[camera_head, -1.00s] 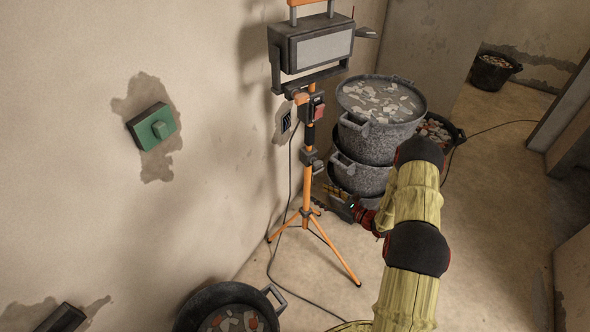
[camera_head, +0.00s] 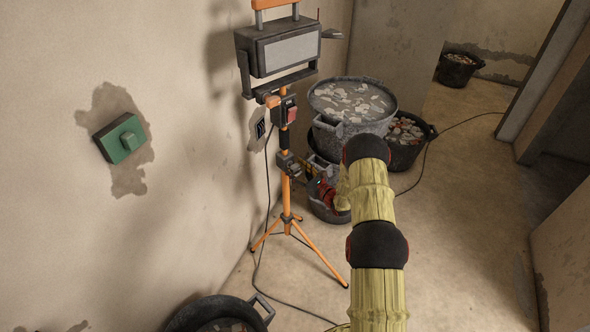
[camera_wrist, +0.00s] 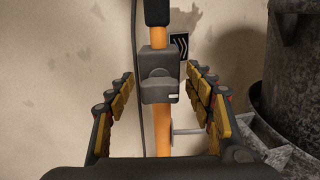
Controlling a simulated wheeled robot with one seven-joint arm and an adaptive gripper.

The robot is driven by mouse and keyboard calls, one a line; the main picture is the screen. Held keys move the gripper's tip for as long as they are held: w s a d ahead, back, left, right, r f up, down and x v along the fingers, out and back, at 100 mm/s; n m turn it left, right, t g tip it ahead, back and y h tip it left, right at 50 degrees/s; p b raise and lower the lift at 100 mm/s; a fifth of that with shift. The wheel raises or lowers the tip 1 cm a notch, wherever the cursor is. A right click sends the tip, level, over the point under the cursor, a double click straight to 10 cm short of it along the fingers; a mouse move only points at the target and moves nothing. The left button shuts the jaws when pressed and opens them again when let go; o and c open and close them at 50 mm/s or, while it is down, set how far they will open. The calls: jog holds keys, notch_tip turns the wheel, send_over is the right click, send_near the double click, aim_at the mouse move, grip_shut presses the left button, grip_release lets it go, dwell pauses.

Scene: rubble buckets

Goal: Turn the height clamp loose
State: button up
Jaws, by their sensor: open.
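The height clamp (camera_head: 286,162) is a dark grey block on the orange pole of a work-light tripod (camera_head: 285,195). In the wrist view the clamp (camera_wrist: 158,88) is near the centre, between my gripper's fingers. A thin grey rod with a flat end (camera_wrist: 187,132) sticks out right of the pole, below the block. My gripper (camera_wrist: 161,76) is open, with yellow-padded fingers left and right of the clamp and a visible gap on each side. In the head view my gripper (camera_head: 308,172) is just right of the clamp, small and partly hidden by my arm.
Stacked grey buckets (camera_head: 352,105) of rubble stand right behind the tripod; one looms at right in the wrist view (camera_wrist: 295,75). A black bucket (camera_head: 405,140) is beside them. A cable (camera_head: 262,240) hangs by the pole. Another bucket (camera_head: 222,315) is at the bottom. Floor at right is clear.

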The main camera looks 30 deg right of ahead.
jog(key=shift+w, duration=0.1)
jog(key=shift+c, duration=1.1)
jog(key=c, duration=1)
jog(key=shift+o, duration=0.2)
jog(key=shift+n, duration=0.4)
jog(key=n+b, duration=0.2)
jog(key=n, duration=0.1)
jog(key=n+b, duration=0.1)
jog(key=shift+a+f+n, duration=0.2)
jog(key=shift+a+n, duration=0.05)
jog(key=shift+n, duration=0.05)
jog(key=n+b, duration=0.3)
jog(key=n, duration=0.2)
jog(key=shift+a+f, duration=0.15)
jog(key=n+b, duration=0.1)
jog(key=n, duration=0.4)
jog(key=shift+a+f, duration=0.1)
jog(key=shift+f+n, duration=0.15)
jog(key=shift+n, duration=2.05)
